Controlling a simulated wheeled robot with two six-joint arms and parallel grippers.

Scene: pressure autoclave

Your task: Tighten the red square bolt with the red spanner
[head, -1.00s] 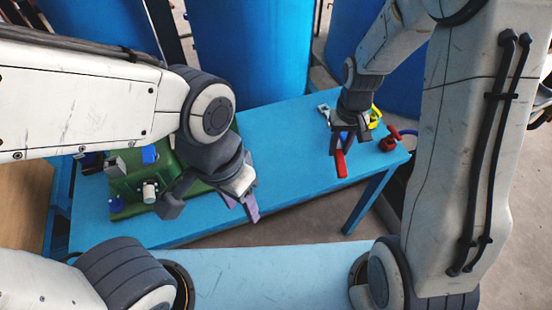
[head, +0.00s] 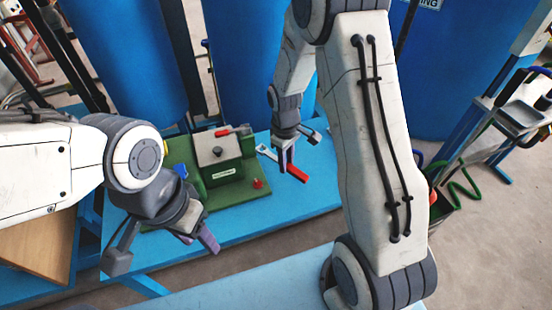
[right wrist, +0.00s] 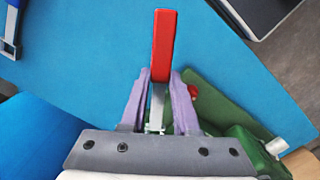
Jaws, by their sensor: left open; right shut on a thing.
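My right gripper (head: 285,152) is shut on the red spanner (head: 297,173) and holds it near the right end of the green base (head: 258,208). In the right wrist view the spanner's red handle (right wrist: 164,48) points away from the fingers, and its grey metal part lies between the purple fingers (right wrist: 160,95). A small red piece, apparently the red square bolt (head: 257,183), stands on the green base, left of the spanner. It also shows partly behind the right finger in the wrist view (right wrist: 193,91). My left gripper (head: 195,236) is open and empty in front of the base.
A green housing with a grey-white block (head: 215,150) and a red lever (head: 233,131) stands on the base. The blue table (head: 310,195) is bare right of the base. A grey tool end (head: 264,152) lies behind the right gripper. Blue barrels (head: 130,60) stand behind.

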